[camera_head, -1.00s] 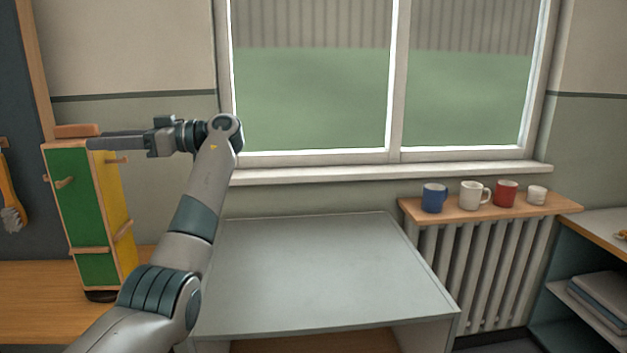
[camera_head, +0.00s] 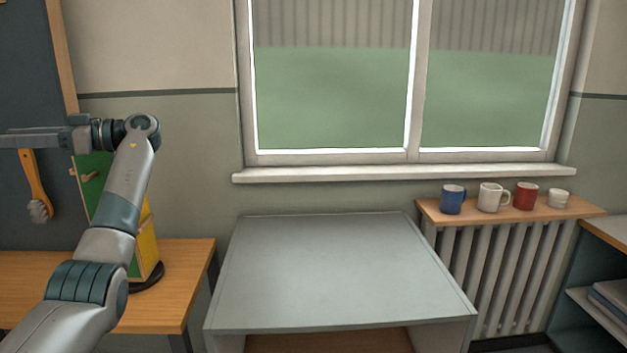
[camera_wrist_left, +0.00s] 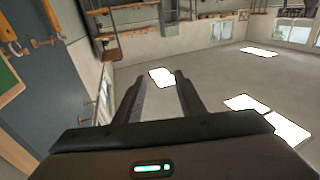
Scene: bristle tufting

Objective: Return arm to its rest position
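My left arm comes in from the lower left in the head view, raised and bent at the elbow. Its gripper (camera_head: 22,138) points left at the picture's left edge, in front of the dark board, with its tips at or past the edge. In the left wrist view, the two fingers of the left gripper (camera_wrist_left: 158,84) stand apart with nothing between them, so it is open and empty. My right gripper is in neither view.
A green and yellow box (camera_head: 148,246) stands on the wooden table (camera_head: 185,285), partly hidden behind my arm. A brush (camera_head: 36,185) hangs on the board. A bare grey desk (camera_head: 330,270) stands centrally. Several mugs (camera_head: 490,197) stand on the shelf above the radiator.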

